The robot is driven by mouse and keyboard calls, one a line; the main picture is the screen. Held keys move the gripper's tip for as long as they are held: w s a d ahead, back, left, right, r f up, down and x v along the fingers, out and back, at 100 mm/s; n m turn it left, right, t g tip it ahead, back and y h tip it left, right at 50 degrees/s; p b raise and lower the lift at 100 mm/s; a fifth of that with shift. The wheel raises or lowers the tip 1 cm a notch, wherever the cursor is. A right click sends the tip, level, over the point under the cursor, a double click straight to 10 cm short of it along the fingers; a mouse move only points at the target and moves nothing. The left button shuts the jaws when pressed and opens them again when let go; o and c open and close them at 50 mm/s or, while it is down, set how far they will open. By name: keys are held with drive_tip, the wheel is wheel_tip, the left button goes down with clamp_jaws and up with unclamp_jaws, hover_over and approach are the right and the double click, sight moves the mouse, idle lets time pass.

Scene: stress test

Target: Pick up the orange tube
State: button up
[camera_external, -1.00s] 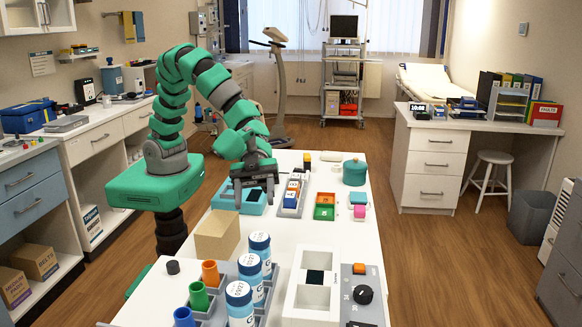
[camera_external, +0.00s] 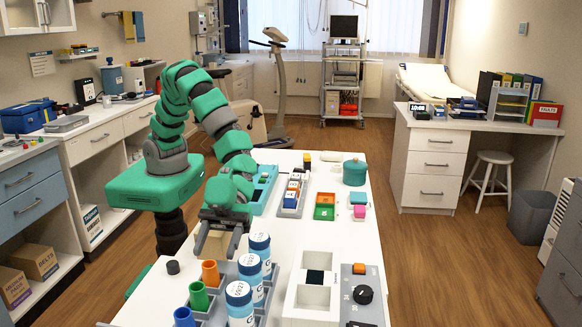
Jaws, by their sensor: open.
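The orange tube (camera_external: 210,273) stands upright at the left of the front part of the white table, beside a green tube (camera_external: 198,296) and a blue tube (camera_external: 184,317) in a row. My gripper (camera_external: 215,250) is open and points down toward the front of the table, above and just behind the orange tube. It looks apart from the tube and empty, though its exact height is hard to tell. My gripper partly hides a tan box (camera_external: 217,246) behind the tube.
White and blue jars (camera_external: 239,300) stand close to the right of the tubes. A white tray (camera_external: 312,295) and a grey control panel (camera_external: 362,295) are further right. A teal tray (camera_external: 262,190) lies further back.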

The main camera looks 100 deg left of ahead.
sight(212, 264)
drive_tip(key=shift+b+x, duration=0.35)
drive_tip(key=shift+x, duration=2.75)
drive_tip(key=shift+w+f, duration=0.1)
drive_tip(key=shift+w, duration=0.15)
drive_tip(key=c, duration=1)
